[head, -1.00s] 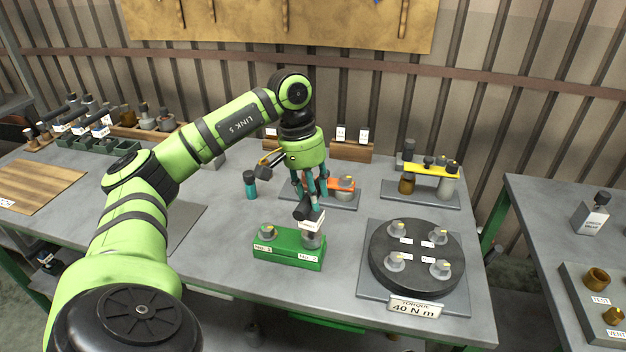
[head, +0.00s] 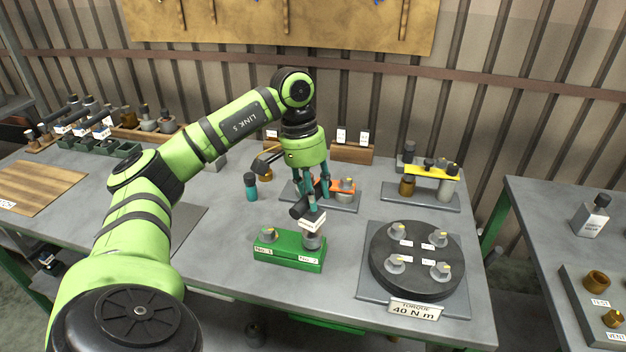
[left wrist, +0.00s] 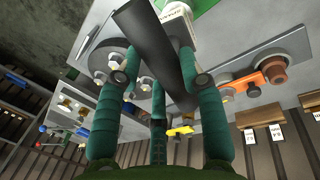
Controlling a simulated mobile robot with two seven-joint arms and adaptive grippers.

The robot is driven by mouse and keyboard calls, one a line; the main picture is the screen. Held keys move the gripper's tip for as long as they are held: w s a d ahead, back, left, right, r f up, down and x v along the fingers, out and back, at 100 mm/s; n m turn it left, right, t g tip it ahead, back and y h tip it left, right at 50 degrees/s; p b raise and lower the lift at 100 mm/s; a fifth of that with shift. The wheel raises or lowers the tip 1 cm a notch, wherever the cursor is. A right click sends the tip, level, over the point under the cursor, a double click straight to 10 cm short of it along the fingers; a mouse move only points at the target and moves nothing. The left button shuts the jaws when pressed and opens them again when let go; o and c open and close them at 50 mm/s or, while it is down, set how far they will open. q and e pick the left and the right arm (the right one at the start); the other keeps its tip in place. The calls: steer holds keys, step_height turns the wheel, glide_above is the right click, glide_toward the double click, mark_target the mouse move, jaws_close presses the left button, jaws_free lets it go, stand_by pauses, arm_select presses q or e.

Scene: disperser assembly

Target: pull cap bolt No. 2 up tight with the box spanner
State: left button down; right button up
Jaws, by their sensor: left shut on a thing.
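The green block (head: 284,252) stands on the front middle of the bench, with labels No. 1 and No. 2. Cap bolt No. 1 (head: 268,234) shows at its left end. The box spanner (head: 311,223) stands upright over the No. 2 end, with a dark crossbar, a white tag and a grey lower end; it hides cap bolt No. 2. My left gripper (head: 312,200) is above the block, shut on the spanner's bar. In the left wrist view the dark bar (left wrist: 155,55) lies between the teal fingers (left wrist: 150,72). My right gripper is not in view.
A round black plate (head: 416,262) with several bolts stands right of the block, behind a 40 N m torque sign (head: 415,310). Behind the gripper is an orange part (head: 344,184) on a grey plate. A teal bottle (head: 250,186) stands to the left. A yellow bridge (head: 432,170) is back right.

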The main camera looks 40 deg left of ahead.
arm_select(q)
steer(key=shift+r+p, duration=1.6)
steer(key=shift+r, duration=0.65)
